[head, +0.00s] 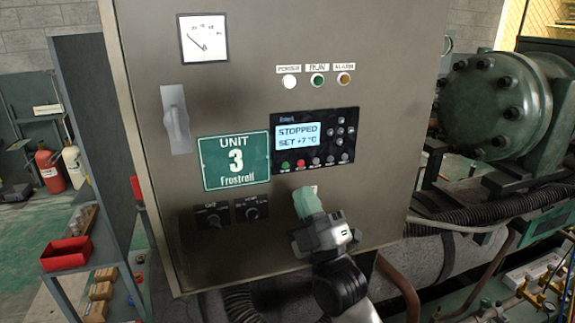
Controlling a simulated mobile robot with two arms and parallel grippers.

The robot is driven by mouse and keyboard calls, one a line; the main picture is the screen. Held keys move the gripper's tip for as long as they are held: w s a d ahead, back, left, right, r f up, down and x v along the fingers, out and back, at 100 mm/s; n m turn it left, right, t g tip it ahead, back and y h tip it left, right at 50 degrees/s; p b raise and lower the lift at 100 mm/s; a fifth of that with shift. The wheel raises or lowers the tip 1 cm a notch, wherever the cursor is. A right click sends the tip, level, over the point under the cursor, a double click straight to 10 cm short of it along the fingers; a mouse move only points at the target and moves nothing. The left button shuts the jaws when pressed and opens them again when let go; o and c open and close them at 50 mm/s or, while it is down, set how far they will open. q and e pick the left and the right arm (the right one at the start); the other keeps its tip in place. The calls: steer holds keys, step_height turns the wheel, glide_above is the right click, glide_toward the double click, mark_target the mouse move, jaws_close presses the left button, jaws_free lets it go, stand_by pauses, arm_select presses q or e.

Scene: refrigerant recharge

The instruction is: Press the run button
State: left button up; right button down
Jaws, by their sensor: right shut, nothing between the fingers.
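The control panel (346,150) is set in the front of a grey cabinet. Its screen (297,136) reads STOPPED, SET +7 °C. Along its lower edge is a row of small buttons, with a green button (285,165) at the left end and a red button (300,163) beside it. Their labels are too small to read. A green lamp (317,81) labelled RUN sits higher up. My right gripper (311,191) is shut and empty, pale green fingers pointing up at the cabinet just below the panel, apart from the buttons. My left gripper is not in view.
The cabinet door (225,263) carries a gauge (204,38), a lever handle (174,118), a Unit 3 sign (235,160) and two rotary switches (251,208) below. Pipes and a large green compressor (485,105) stand at right. A shelf with a red bin (66,254) is at left.

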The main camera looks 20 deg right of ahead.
mark_target(285, 165)
steer(key=shift+w+a+b, duration=0.2)
steer(key=shift+w+b, duration=1.5)
steer(key=shift+w, duration=2.8)
steer(key=shift+w, duration=0.4)
steer(key=shift+w+b, duration=0.3)
steer(key=shift+s+p, duration=0.4)
steer(key=shift+s, duration=0.4)
